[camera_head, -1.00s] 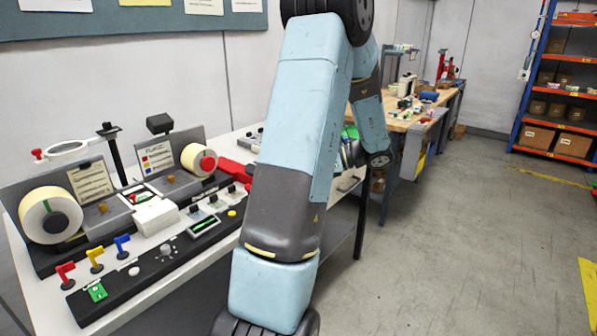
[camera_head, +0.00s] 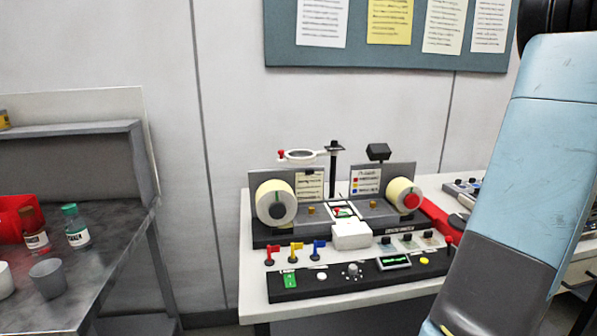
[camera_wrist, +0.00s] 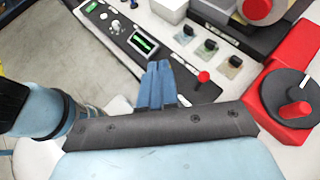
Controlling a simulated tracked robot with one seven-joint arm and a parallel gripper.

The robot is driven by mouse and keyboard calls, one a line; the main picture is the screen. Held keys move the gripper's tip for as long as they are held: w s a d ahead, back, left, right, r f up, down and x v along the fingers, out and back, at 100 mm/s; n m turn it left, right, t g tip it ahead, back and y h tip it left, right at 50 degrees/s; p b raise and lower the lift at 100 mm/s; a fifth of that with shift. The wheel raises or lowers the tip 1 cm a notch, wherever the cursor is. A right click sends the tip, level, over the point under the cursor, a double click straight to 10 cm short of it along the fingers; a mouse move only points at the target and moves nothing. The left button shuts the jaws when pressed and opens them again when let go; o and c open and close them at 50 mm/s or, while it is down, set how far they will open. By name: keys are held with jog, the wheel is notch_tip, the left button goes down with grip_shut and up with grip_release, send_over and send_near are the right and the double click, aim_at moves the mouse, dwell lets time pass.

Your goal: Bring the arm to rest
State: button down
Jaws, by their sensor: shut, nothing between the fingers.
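My gripper (camera_wrist: 160,68) shows in the wrist view as blue fingers closed together with nothing between them. Its fingertips appear just below the green display (camera_wrist: 145,43) of the control panel, left of the red-knobbed lever (camera_wrist: 203,77); the gap to the panel is hard to judge. My arm (camera_head: 530,170) fills the right side of the head view, its lower end running out of the bottom edge. The gripper is outside the head view. The label rewinder (camera_head: 345,205) stands on the white bench, with two cream rolls.
A red unit with a dark handwheel (camera_wrist: 290,95) is close right of my fingers. A grey side bench (camera_head: 120,230) at left holds a red bin (camera_head: 15,215), bottles and a grey cup (camera_head: 48,278). Bare floor shows at the wrist view's left.

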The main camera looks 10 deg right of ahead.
jog(key=w+a+r+n+g+h, duration=0.1)
jog(key=a+r+n+g+h, duration=0.15)
jog(key=a+n, duration=0.55)
jog(key=w+a+r+n+g+h, duration=0.15)
jog(key=a+n+g, duration=0.25)
jog(key=a, duration=0.8)
jog(key=s+a+r+n+t+h, duration=0.2)
jog(key=s+a+n, duration=0.1)
jog(key=a+n, duration=0.3)
jog(key=s+a+r+n+t+h, duration=0.2)
jog(key=s+a+r+n, duration=0.1)
jog(key=a+n, duration=0.4)
jog(key=shift+s+r+n+h, duration=0.15)
jog(key=shift+s+n+h, duration=0.25)
jog(key=shift+s+n, duration=0.3)
jog(key=shift+s, duration=0.1)
